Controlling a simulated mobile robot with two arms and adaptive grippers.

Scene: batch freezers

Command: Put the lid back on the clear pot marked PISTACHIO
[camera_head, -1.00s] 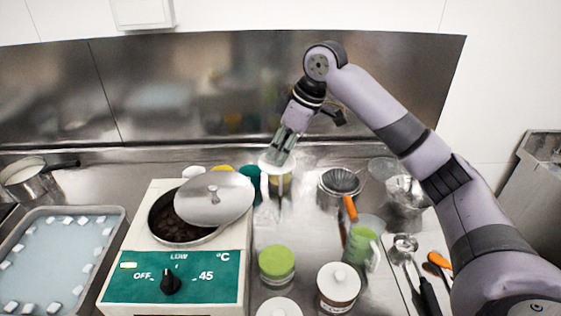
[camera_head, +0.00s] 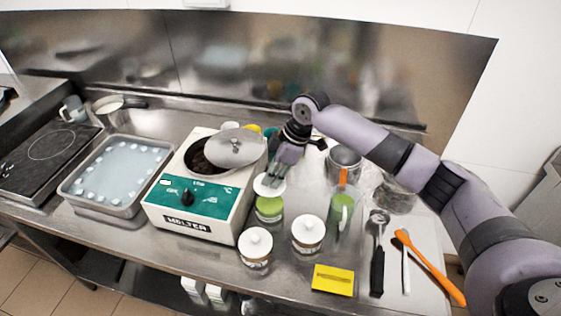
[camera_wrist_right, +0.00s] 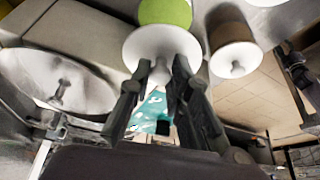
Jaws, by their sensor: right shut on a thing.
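My right gripper (camera_head: 272,178) is shut on a white round lid (camera_head: 267,188) and holds it just behind the green-topped clear pot (camera_head: 270,208). In the right wrist view the lid (camera_wrist_right: 150,42) sits at the tips of my right gripper (camera_wrist_right: 160,68), partly hidden by the fingers. The pot's green top (camera_wrist_right: 165,11) shows beyond the lid's edge there. The lid looks raised and not seated on the pot. No PISTACHIO marking is readable. My left gripper is not in view.
Two white-lidded pots (camera_head: 256,250) (camera_head: 308,236) stand in front. A green-filled jug (camera_head: 342,208) is to the right. The melter (camera_head: 190,215), with its metal lid (camera_head: 236,148), is left. A yellow block (camera_head: 333,280) and long-handled tools (camera_head: 430,267) lie near the front right.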

